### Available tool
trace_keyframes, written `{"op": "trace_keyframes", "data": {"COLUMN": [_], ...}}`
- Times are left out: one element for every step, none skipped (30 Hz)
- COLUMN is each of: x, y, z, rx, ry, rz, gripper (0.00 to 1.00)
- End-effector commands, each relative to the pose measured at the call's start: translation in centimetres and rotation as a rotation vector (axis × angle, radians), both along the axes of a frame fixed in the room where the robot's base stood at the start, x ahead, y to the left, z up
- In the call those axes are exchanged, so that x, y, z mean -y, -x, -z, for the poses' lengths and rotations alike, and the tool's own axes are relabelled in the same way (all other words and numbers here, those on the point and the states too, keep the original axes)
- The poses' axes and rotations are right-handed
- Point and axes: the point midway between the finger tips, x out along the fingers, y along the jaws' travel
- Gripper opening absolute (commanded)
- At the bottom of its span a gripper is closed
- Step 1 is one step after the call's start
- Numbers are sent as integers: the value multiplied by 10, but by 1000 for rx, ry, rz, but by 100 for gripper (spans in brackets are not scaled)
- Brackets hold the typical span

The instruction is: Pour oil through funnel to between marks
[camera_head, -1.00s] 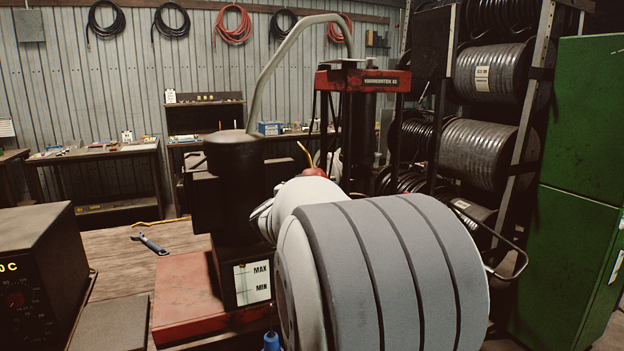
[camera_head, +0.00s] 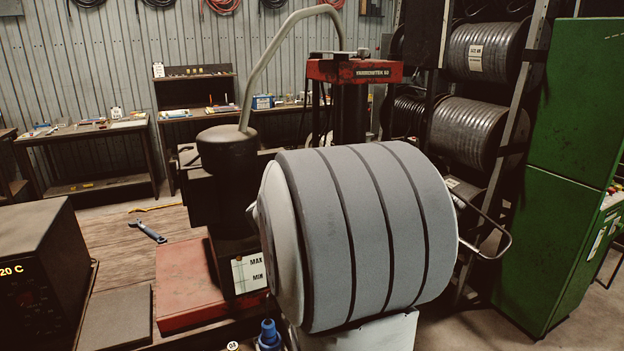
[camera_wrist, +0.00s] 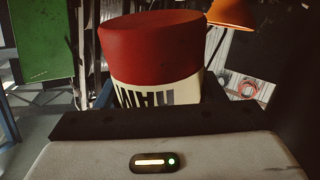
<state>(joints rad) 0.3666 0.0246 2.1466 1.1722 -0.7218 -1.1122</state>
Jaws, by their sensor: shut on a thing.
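In the wrist view my gripper (camera_wrist: 153,98) is shut on a container with a red upper part and a cream band with dark letters, the oil can (camera_wrist: 150,55). Its spout is not visible there. An orange funnel-like shape (camera_wrist: 232,14) shows beyond it at the upper right, cut off by the frame edge. In the head view the MAX/MIN level plate (camera_head: 250,272) is on the dark machine with the red base (camera_head: 186,285). My large grey arm joint hides the gripper and can there. The oil level cannot be read.
A dark box with a lit display (camera_head: 35,265) stands at left. A blue wrench (camera_head: 148,232) lies on the wooden bench. A blue-topped item (camera_head: 268,335) is at the lower front. A curved pipe (camera_head: 270,65) rises from the dark cylinder. A green cabinet (camera_head: 565,170) stands at right.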

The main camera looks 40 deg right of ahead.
Motion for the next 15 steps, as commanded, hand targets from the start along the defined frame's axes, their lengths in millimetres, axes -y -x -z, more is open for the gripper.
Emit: {"op": "trace_keyframes", "data": {"x": [0, 0, 0, -1, -1, -1, -1, -1, -1, -2, -2, -1, -2, -1, -1], "y": [2, 2, 3, 4, 5, 6, 6, 7, 9, 9, 10, 9, 10, 10, 10], "z": [-4, -4, -2, -2, -1, 0, 1, 2, 3, 4, 4, 5, 5, 5, 5], "rx": [-17, -28, -44, -55, -65, -80, -91, -102, -117, -129, -138, -146, -153, -158, -168], "ry": [-5, -7, -10, -13, -16, -18, -22, -24, -28, -31, -32, -34, -35, -37, -39], "rz": [0, 0, 0, 0, 0, 1, 1, 1, 1, 1, 1, 1, 1, 1, 1], "gripper": [25, 25, 25, 25, 25, 25, 25, 25, 25, 25, 25, 25, 25, 25, 25]}}
